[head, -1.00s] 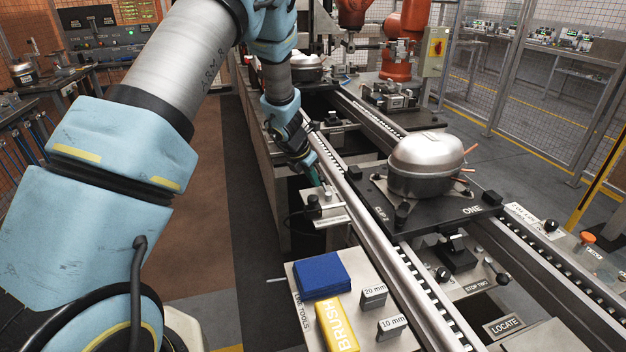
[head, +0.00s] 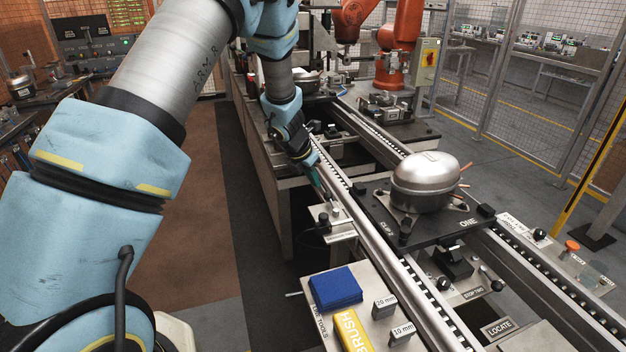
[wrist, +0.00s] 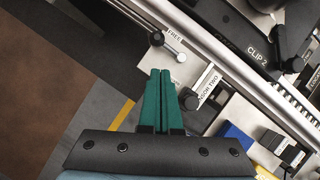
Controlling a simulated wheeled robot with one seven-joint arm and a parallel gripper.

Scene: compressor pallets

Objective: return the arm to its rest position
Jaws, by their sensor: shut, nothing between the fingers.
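My gripper (wrist: 159,85) shows in the wrist view with its two green fingers together and nothing between them. In the head view my gripper (head: 327,195) points down beside the near conveyor rail, above a small bracket with a black knob (head: 323,221). I cannot tell whether the fingers touch anything. My arm reaches forward from the left side of the head view.
A silver compressor (head: 424,182) sits on a black pallet (head: 452,233) marked ONE on the conveyor. A tool shelf nearer me holds a blue cloth (head: 336,287), a yellow brush (head: 352,332) and two gauge blocks. The floor left of the conveyor is clear.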

